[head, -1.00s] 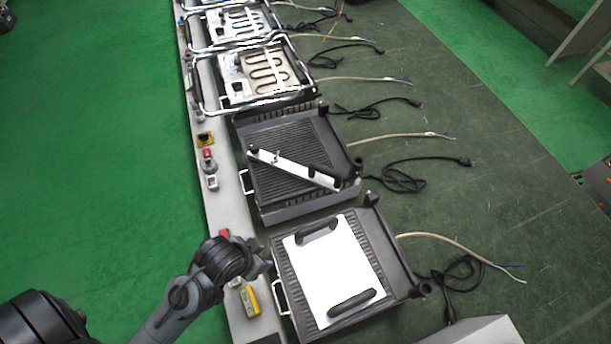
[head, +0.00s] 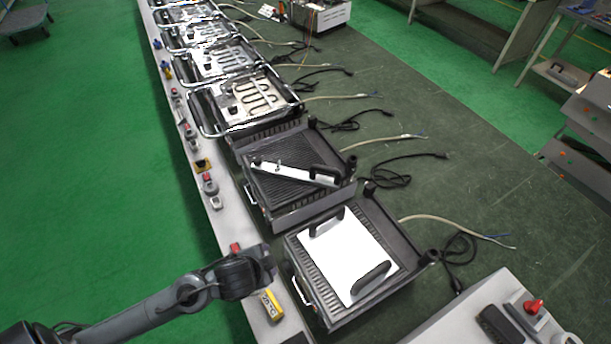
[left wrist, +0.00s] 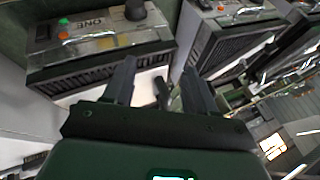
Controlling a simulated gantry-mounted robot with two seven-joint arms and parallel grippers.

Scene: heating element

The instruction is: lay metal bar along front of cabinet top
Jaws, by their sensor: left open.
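A pale flat bar (head: 278,168) with a black handle lies diagonally across the dark ribbed top of the second nearest unit (head: 292,212). It looks like the metal bar, though I cannot be sure. The nearest unit (head: 412,272) has a ribbed top carrying a white plate (head: 345,254) with two black handles. My left gripper (head: 268,262) is beside that unit's left edge, apart from the bar. In the left wrist view my left gripper (left wrist: 159,68) has its two fingers spread with nothing held between them. My right gripper is not in view.
Several units with exposed heating coils (head: 252,97) stand in a row farther back. Loose cables (head: 400,180) lie on the dark table right of the units. A yellow device (head: 271,305) is on the pale left strip. A panel with a red button (head: 533,307) is at lower right.

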